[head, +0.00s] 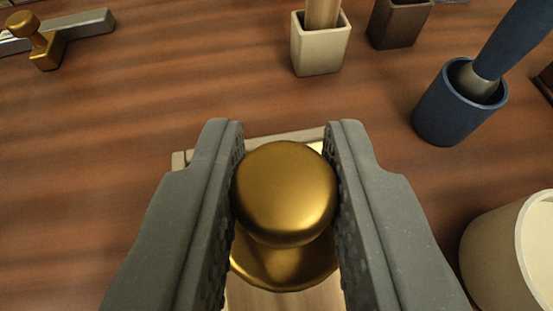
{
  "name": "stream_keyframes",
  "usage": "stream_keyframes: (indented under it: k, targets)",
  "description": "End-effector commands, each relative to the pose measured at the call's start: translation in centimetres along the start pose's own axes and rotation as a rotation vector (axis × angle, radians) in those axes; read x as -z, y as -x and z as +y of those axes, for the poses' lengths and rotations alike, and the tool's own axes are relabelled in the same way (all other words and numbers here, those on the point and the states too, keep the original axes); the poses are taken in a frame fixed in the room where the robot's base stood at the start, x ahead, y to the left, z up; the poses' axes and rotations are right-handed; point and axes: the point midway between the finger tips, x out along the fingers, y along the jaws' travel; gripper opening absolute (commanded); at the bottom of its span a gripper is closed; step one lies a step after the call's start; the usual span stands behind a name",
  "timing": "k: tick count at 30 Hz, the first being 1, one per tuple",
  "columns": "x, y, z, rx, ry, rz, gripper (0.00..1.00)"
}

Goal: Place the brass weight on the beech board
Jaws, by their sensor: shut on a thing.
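The brass weight (284,195) has a round knob above a wider flared base. My gripper (285,180) is shut on it, with one dark textured finger on each side of the knob. Below the weight is a pale wooden board (268,300), seen between my fingers, with a light raised edge (270,144) at its far side. The weight and my fingers hide most of the board. I cannot tell whether the weight's base touches the board.
A blue cup (440,115) with a blue-handled tool stands at right. A cream cup (318,50) and a brown cup (396,22) stand at the back. A cream tub (495,255) is at lower right. A grey bar with brass fitting (47,50) lies far left.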

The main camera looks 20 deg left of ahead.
Motion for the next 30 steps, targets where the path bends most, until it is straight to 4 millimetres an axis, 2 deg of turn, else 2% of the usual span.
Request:
stream_keyframes:
  k: [8, 19, 20, 22, 30]
  targets:
    - [-3.0, -1.3, 0.0, 0.001, 0.0, -0.003, 0.0]
    - [-3.1, -1.5, 0.0, 0.0, 0.001, 0.001, 0.0]
    - [-3.2, -1.5, 0.1, 0.0, 0.001, 0.001, 0.26]
    - [-3.1, -1.5, 0.1, 0.0, 0.001, 0.001, 0.45]
    - [-3.2, -1.5, 0.1, -0.001, 0.001, 0.0, 0.45]
